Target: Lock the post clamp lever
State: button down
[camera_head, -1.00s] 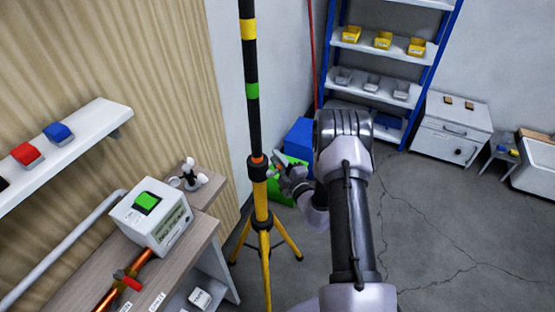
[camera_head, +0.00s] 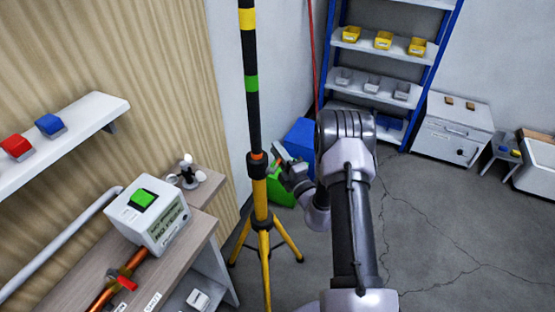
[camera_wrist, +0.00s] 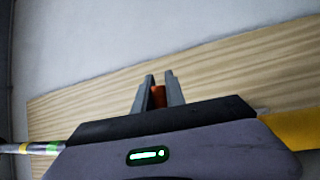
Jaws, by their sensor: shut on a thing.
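The post is a black mast (camera_head: 253,115) with yellow and green bands, rising from a yellow tripod (camera_head: 262,205). Its black clamp collar (camera_head: 257,166) sits where the mast enters the yellow tube. My gripper (camera_head: 279,154) is just right of the collar, fingers pointing up and left. In the wrist view my gripper (camera_wrist: 159,92) is shut on an orange piece, the clamp lever (camera_wrist: 158,97). The banded mast (camera_wrist: 35,148) shows at left there and the yellow tube (camera_wrist: 295,131) at right. My gripper's body hides the collar in that view.
A wooden bench (camera_head: 75,275) with a white box with a green button (camera_head: 150,215) and a small cup sensor (camera_head: 187,175) stands left of the post. A wall shelf (camera_head: 75,140) is above it. Green (camera_head: 280,192) and blue (camera_head: 300,138) boxes stand behind.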

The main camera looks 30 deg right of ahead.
jog(key=c, duration=1.4)
grip_release()
jog(key=s+f, duration=0.1)
jog(key=s, duration=0.4)
jog(key=s+f, duration=0.1)
jog(key=s, duration=0.5)
jog(key=s+f+p, duration=0.1)
jog(key=s, duration=0.5)
jog(key=shift+s+d, duration=0.1)
jog(key=shift+d, duration=0.3)
jog(key=shift+r, duration=0.1)
